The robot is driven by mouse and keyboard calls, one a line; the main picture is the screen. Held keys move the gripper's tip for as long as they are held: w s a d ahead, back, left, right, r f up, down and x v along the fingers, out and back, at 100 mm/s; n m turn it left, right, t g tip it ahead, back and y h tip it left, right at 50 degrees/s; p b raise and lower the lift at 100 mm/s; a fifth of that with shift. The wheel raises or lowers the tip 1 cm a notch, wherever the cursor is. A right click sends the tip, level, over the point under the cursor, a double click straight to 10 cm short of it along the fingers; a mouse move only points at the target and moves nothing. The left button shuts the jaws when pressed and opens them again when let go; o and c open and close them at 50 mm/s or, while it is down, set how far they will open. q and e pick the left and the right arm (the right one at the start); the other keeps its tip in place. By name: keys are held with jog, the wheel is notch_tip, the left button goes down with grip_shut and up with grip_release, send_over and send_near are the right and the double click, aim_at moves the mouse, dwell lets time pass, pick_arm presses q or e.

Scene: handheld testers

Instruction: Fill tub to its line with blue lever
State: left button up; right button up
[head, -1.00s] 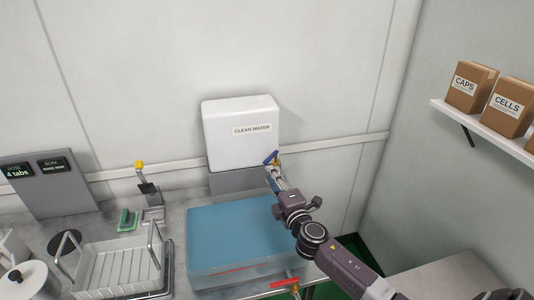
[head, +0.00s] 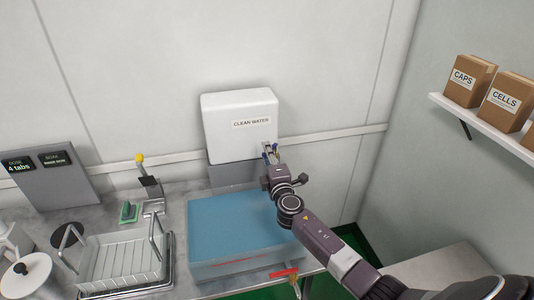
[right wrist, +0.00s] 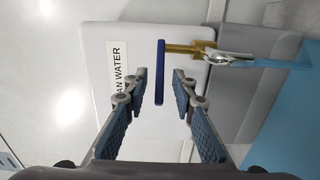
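The blue lever (right wrist: 160,72) sits on a brass valve (right wrist: 190,50) with a silver spout (right wrist: 230,58), in front of the white CLEAN WATER tank (head: 228,143). My right gripper (head: 270,152) is at the lever in the head view. In the right wrist view its fingers (right wrist: 158,88) are open, with the lever's lower end between the tips and no clear contact. A light blue strip, seemingly water, runs from the spout. The blue tub (head: 225,272) is below the tank, with a red line on its front. My left gripper is not in view.
A red lever (head: 284,272) is at the tub's front right. A wire basket (head: 120,262), a green sponge-like block (head: 129,212) and a yellow-knobbed fixture (head: 140,158) stand left. Boxes (head: 470,76) sit on a right wall shelf (head: 465,118).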

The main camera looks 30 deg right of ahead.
grip_shut()
dwell(0.3)
dwell(0.3)
jog(key=shift+w+a+f+m+h+b, duration=0.2)
jog(key=shift+m+h+b, duration=0.2)
jog(key=shift+m+b, duration=0.15)
jog(key=shift+w+a+r+m+g+h+b, duration=0.1)
jog(key=shift+w+m+g+h+b, duration=0.25)
jog(key=shift+m+g+h+b, duration=0.8)
jog(key=shift+w+m+g+h+b, duration=0.45)
jog(key=shift+h+b, duration=0.8)
jog(key=shift+b, duration=0.95)
jog(key=shift+w+a+r+m+g+h+b, duration=0.1)
jog(key=shift+w+m+g+h+b, duration=0.2)
jog(key=shift+m+g+h+b, duration=1.1)
jog(key=shift+n+t, duration=0.55)
jog(key=shift+t, duration=0.05)
grip_release()
